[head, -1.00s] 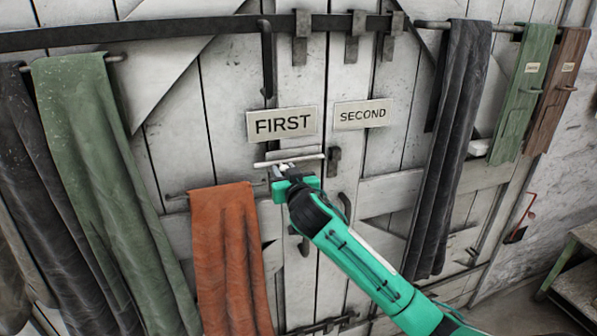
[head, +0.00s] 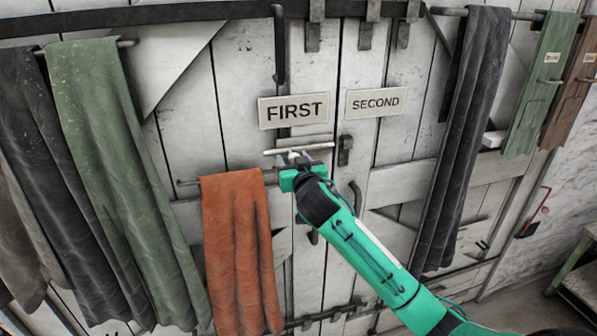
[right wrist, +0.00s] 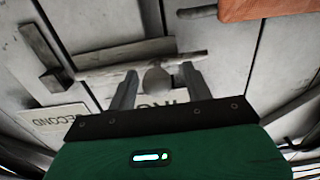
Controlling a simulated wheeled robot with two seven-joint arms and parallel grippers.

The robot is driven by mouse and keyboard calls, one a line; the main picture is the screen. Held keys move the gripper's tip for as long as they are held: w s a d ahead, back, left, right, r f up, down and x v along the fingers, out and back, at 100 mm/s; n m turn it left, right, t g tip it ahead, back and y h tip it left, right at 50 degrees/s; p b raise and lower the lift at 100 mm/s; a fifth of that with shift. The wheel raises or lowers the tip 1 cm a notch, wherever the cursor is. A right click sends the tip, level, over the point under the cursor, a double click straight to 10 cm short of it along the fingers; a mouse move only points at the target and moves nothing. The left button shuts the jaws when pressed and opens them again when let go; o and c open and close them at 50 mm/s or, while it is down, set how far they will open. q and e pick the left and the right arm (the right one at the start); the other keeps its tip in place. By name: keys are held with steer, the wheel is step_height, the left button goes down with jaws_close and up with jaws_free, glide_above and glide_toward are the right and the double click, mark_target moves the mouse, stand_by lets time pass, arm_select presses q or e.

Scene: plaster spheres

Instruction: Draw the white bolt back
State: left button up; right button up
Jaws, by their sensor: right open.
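The white bolt (head: 318,147) is a slim pale rod lying level on the plank door, below the FIRST sign (head: 293,110). In the right wrist view the bolt (right wrist: 105,68) has a round pale knob (right wrist: 157,79). My right gripper (head: 291,159) is at the bolt from below. In the right wrist view the right gripper (right wrist: 158,88) is open, with one finger on each side of the knob; I cannot tell whether either touches it. A dark bracket (head: 345,151) sits by the bolt's right end; whether the rod enters it is unclear. My left gripper is out of view.
An orange cloth (head: 237,240) hangs just left of my right gripper. The SECOND sign (head: 376,102) is on the door to the right. Green (head: 120,160) and dark (head: 465,130) cloths hang further out on both sides. A dark handle (head: 356,197) is close beside my right arm.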

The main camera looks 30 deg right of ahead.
steer(key=b+v, duration=0.4)
steer(key=v, duration=0.9)
steer(key=shift+s+a, duration=0.15)
steer(key=shift+s, duration=0.05)
